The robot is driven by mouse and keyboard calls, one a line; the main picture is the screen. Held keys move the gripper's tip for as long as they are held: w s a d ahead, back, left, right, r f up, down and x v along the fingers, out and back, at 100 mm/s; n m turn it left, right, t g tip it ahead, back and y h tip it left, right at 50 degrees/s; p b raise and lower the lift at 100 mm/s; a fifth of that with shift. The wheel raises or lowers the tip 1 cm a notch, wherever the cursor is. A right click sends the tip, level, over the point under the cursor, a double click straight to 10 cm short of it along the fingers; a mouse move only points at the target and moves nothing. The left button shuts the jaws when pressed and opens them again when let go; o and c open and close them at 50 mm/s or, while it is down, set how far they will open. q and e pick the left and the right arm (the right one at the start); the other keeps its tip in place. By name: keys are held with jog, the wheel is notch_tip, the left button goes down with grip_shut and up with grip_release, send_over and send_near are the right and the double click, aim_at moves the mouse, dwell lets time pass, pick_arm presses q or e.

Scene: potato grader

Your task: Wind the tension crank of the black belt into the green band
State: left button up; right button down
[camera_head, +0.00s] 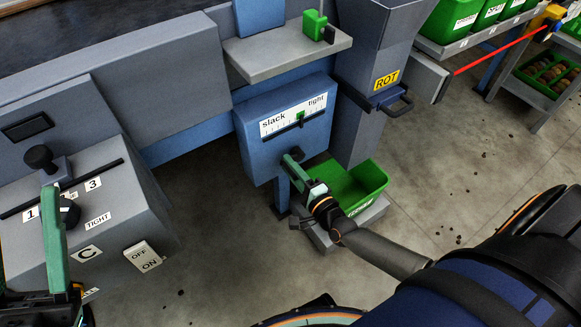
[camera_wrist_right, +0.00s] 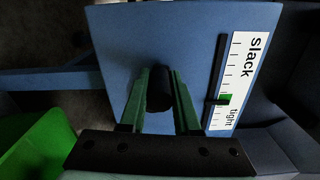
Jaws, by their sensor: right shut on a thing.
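The tension box (camera_head: 262,160) is blue, with a white scale reading slack at its left and tight at its right. The green band (camera_head: 300,116) sits on the scale nearer tight; it also shows in the right wrist view (camera_wrist_right: 226,98). A black pointer (camera_wrist_right: 215,102) reaches the band, near its tight-side edge. My right gripper (camera_head: 293,166) is shut on the dark crank knob (camera_wrist_right: 160,92) below the scale, one green finger on each side. The rest of the crank is mostly hidden. My left gripper (camera_head: 58,238) is at the left, by a grey console; its opening is unclear.
The grey console (camera_head: 112,228) carries dark knobs, numbered labels and an off/on switch (camera_head: 142,257). A green bin (camera_head: 352,187) stands right of and below the tension box. A grey chute labelled ROT (camera_head: 370,60) is behind it. The floor at right is open, with scattered crumbs.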

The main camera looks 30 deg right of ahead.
jog(key=shift+a+r, duration=0.1)
jog(key=shift+r, duration=0.2)
jog(key=c, duration=0.9)
grip_release()
jog(key=shift+o, duration=1.2)
jog(key=shift+f, duration=0.1)
pick_arm(q)
jog(key=shift+r, duration=0.1)
pick_arm(e)
jog(key=shift+s, duration=0.1)
pick_arm(q)
jog(key=y, duration=0.1)
jog(key=w+n+y+p, duration=0.1)
jog(key=w+y+p, duration=0.1)
jog(key=shift+a+f+n, duration=0.25)
jog(key=shift+a+n, duration=0.05)
jog(key=shift+n, duration=0.1)
pick_arm(e)
jog(key=s+d, duration=0.1)
jog(key=s, duration=1.1)
jog(key=shift+s, duration=0.15)
pick_arm(q)
jog(key=shift+s, duration=0.15)
pick_arm(e)
jog(key=shift+s+d, duration=0.1)
